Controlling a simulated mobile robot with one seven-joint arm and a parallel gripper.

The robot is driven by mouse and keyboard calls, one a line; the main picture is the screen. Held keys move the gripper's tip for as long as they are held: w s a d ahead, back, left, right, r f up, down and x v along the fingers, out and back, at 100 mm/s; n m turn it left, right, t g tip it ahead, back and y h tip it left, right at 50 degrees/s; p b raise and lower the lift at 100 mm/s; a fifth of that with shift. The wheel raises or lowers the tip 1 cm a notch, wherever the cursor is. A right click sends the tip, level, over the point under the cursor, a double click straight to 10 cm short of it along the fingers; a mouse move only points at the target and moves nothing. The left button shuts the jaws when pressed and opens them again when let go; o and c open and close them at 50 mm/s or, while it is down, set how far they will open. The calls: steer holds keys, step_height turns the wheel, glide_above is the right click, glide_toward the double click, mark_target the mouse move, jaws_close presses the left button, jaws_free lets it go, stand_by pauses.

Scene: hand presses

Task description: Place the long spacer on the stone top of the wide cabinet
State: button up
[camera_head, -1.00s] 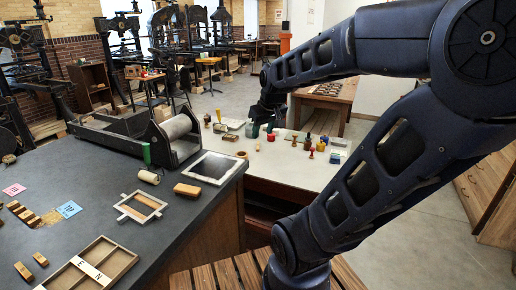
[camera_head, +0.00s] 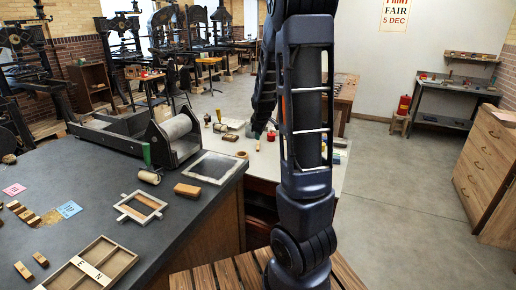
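The wide cabinet with a dark grey stone top (camera_head: 90,205) fills the left foreground. I cannot tell for sure which piece is the long spacer. A wooden block (camera_head: 187,190) lies on the stone top near its right edge, and several small wooden pieces lie at the left. My arm stands upright in the centre. The end of my arm, with my gripper (camera_head: 257,130), shows only as a dark shape beside the arm link, over the pale table. Its fingers are too small and too hidden to read, and whether it holds anything cannot be seen.
A press with a roller (camera_head: 176,128), a framed block (camera_head: 139,208) and a divided wooden tray (camera_head: 90,262) occupy the stone top. The pale table (camera_head: 225,143) behind holds small bottles and tools, partly hidden by my arm. Open floor (camera_head: 400,220) lies right, before wooden drawers (camera_head: 485,165).

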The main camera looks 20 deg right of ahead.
steer(key=w+d+f+n+t+h, duration=0.1)
steer(key=w+d+f+n+h, duration=0.1)
steer(key=w+d+f+n, duration=0.4)
steer(key=w+d+f+n+t+h, duration=0.1)
steer(key=w+f+n, duration=0.2)
steer(key=w+f, duration=0.5)
steer(key=n+t+h, duration=0.1)
steer(key=n+t, duration=0.3)
steer(key=n, duration=0.7)
glide_toward(258, 146)
steer(key=s+r, duration=0.2)
steer(key=shift+s, duration=0.35)
steer(key=shift+w+a+f+n, duration=0.25)
steer(key=shift+w+f+n, duration=0.25)
steer(key=shift+n, duration=0.5)
steer(key=shift+y, duration=0.3)
steer(key=shift+x, duration=5.4)
steer(key=shift+s, duration=0.1)
jaws_close()
